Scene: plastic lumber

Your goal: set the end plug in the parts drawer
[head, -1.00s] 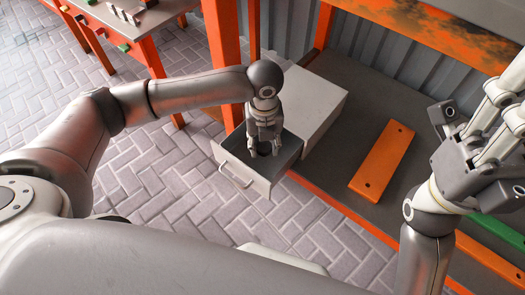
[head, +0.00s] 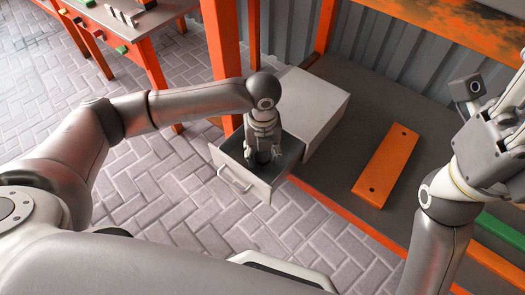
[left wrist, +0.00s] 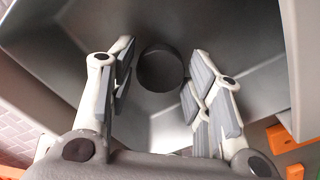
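The end plug, a dark round piece, shows in the left wrist view (left wrist: 161,68) on the grey floor of the parts drawer (left wrist: 215,22). In the head view the drawer (head: 257,188) is pulled out of its pale grey cabinet (head: 314,97). My left gripper (head: 263,158) points down inside the drawer. In the left wrist view its fingers (left wrist: 161,92) stand wide apart on either side of the plug, with gaps to it. My right gripper (head: 507,112) is raised at the right edge, partly cut off, with its fingertips out of view.
An orange plank (head: 386,166) with holes lies on the dark grey bench top (head: 345,163) right of the cabinet. A green piece (head: 500,232) lies near the right edge. An orange post (head: 222,55) stands close behind my left forearm. Another table (head: 150,18) holds small parts at upper left.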

